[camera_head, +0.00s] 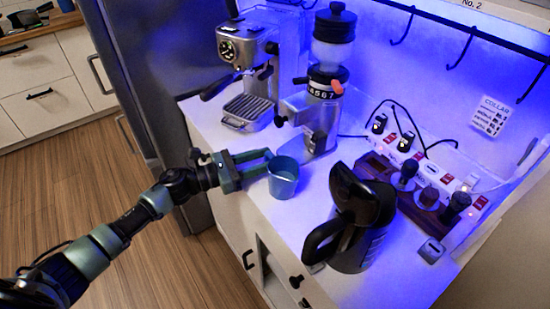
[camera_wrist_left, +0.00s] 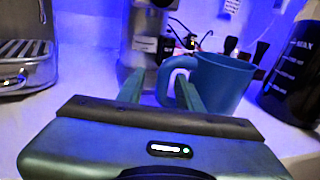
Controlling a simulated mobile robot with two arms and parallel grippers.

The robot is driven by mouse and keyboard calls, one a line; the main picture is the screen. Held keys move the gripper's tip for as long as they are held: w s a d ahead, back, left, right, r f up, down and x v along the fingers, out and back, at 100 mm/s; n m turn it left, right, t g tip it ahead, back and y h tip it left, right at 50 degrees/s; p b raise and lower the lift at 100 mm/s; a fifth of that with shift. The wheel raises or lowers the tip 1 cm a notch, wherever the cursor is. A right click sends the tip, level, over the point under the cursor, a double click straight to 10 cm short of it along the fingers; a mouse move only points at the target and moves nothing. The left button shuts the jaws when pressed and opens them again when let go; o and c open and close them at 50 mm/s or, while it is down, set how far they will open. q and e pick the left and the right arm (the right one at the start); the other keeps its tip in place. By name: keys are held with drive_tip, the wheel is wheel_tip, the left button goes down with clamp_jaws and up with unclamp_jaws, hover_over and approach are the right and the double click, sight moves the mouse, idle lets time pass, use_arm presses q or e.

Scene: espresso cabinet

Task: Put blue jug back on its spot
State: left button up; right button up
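The blue jug (camera_head: 283,180) stands upright on the white counter near its front edge. My left gripper (camera_head: 264,163) reaches in from the left, at the jug's handle side. In the left wrist view, the jug (camera_wrist_left: 222,82) is right of centre with its handle to the left. The left gripper's fingers (camera_wrist_left: 160,82) are spread apart. The right finger overlaps the handle loop and the left finger is clear to its left. I cannot tell whether a finger touches the handle. My right gripper is not in view.
A grinder (camera_head: 325,85) stands behind the jug, and an espresso machine (camera_head: 245,60) is back left. A black kettle (camera_head: 355,220) is close at the right. A wooden holder with tools (camera_head: 408,188) lies behind the kettle. Bare counter (camera_head: 225,140) shows left of the jug.

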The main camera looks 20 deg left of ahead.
use_arm(q)
drive_tip(key=b+v, duration=0.2)
drive_tip(key=v, duration=0.5)
drive_tip(key=shift+f, duration=0.2)
drive_tip(key=shift+s+a+r, duration=0.2)
drive_tip(key=shift+s+a, duration=0.25)
drive_tip(key=shift+a, duration=0.05)
idle(0.5)
